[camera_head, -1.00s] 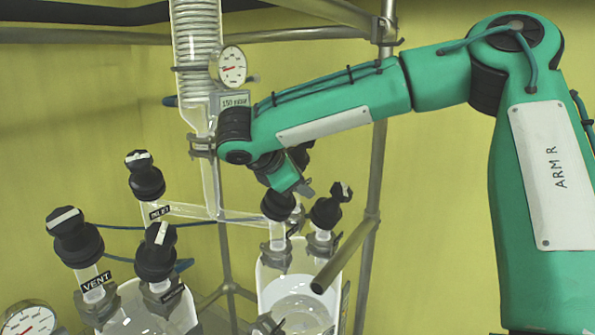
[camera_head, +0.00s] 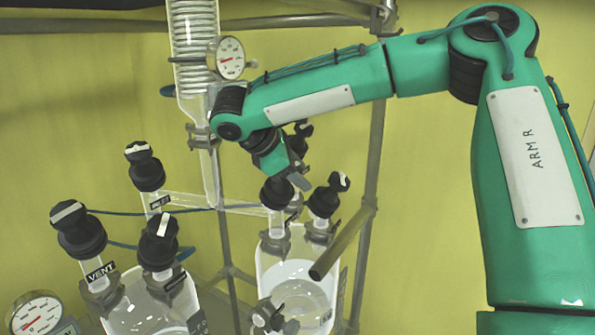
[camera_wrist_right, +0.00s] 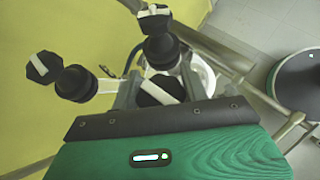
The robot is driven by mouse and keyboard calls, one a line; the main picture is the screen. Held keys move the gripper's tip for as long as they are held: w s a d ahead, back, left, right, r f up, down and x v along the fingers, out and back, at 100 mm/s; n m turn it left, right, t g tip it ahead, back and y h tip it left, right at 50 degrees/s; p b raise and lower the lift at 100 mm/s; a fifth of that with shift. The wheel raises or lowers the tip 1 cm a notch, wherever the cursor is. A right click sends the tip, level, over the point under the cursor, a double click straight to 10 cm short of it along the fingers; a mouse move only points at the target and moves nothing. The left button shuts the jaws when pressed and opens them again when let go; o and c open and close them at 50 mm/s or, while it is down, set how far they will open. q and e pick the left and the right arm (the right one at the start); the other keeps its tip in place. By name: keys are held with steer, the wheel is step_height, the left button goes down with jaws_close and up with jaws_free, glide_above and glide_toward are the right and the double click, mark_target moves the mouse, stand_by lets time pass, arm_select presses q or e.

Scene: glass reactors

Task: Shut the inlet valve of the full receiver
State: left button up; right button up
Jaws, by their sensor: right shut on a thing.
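The right-hand glass receiver (camera_head: 268,268) holds a pale liquid whose surface shows well up in the vessel. A black valve knob (camera_head: 277,190) tops its left neck, where the side tube from the condenser joins. My right gripper (camera_head: 288,181) is at this knob from above and hides part of it. In the right wrist view, a knob with a white stripe (camera_wrist_right: 160,91) sits between my fingers, which are shut on it. The left-hand receiver (camera_head: 140,312) has its inlet valve (camera_head: 147,170) on the side tube. My left gripper is out of view.
A second knob (camera_head: 327,197) stands close right of the held one. The left receiver carries a vent knob (camera_head: 78,230) and another knob (camera_head: 158,242). A gauge (camera_head: 227,58) and condenser (camera_head: 193,45) rise behind. A metal rod (camera_head: 340,245) juts out at the right receiver.

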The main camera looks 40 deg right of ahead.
steer(key=o, duration=1)
steer(key=shift+a+r, duration=0.2)
steer(key=shift+a, duration=0.1)
steer(key=b+v, duration=0.2)
steer(key=v, duration=0.2)
steer(key=shift+r, duration=0.1)
steer(key=shift+p+v, duration=0.6)
steer(key=shift+v, duration=0.65)
